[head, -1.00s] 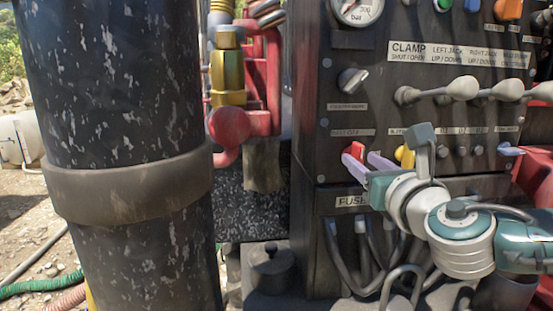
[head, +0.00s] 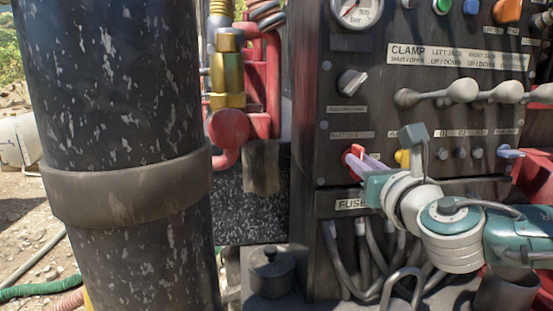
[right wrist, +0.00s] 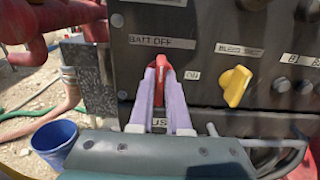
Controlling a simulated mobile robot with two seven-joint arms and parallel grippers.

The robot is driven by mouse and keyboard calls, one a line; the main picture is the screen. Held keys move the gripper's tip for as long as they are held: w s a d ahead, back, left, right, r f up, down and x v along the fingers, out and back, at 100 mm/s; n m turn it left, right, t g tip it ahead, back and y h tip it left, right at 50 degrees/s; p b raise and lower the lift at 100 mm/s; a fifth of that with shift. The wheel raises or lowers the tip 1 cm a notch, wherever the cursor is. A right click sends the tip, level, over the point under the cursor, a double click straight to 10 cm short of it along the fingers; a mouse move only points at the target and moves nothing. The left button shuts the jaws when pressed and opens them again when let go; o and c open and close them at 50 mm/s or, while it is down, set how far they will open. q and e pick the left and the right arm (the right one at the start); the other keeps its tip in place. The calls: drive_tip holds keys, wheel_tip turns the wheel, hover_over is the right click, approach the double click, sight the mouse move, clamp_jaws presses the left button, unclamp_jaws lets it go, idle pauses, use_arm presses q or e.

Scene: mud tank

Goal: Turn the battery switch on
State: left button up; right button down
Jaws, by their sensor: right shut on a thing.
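The red battery switch (head: 352,153) is on the dark control panel in the head view, left of a yellow knob. It also shows in the right wrist view (right wrist: 161,66), below the "BATT OFF" label (right wrist: 161,41) and left of the "ON" label (right wrist: 193,75). My right gripper (head: 364,164) is shut on the red switch. Its two pale purple fingers (right wrist: 161,82) lie on either side of the handle and hide part of it. My left gripper is not in view.
The yellow knob (right wrist: 236,85) sits right of the switch. Grey levers (head: 462,90) and a selector knob (head: 352,82) are above. Looped cables (head: 370,265) hang below. A thick black pipe (head: 120,130) stands at the left. A blue bucket (right wrist: 54,142) shows in the right wrist view.

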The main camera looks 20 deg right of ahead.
drive_tip(key=shift+f, duration=0.1)
idle(0.4)
drive_tip(key=shift+d+f+m+b, duration=0.1)
drive_tip(key=shift+m+b, duration=0.95)
drive_tip(key=shift+m, duration=1.9)
drive_tip(key=shift+d+f+m+b, duration=0.1)
drive_tip(key=shift+m+b, duration=1)
drive_tip(key=shift+m, duration=1.9)
drive_tip(key=shift+d+f+m+b, duration=0.1)
drive_tip(key=shift+m+b, duration=0.95)
drive_tip(key=shift+m, duration=1.9)
drive_tip(key=c, duration=0.9)
unclamp_jaws()
drive_tip(key=shift+r, duration=0.1)
drive_tip(key=shift+s, duration=0.15)
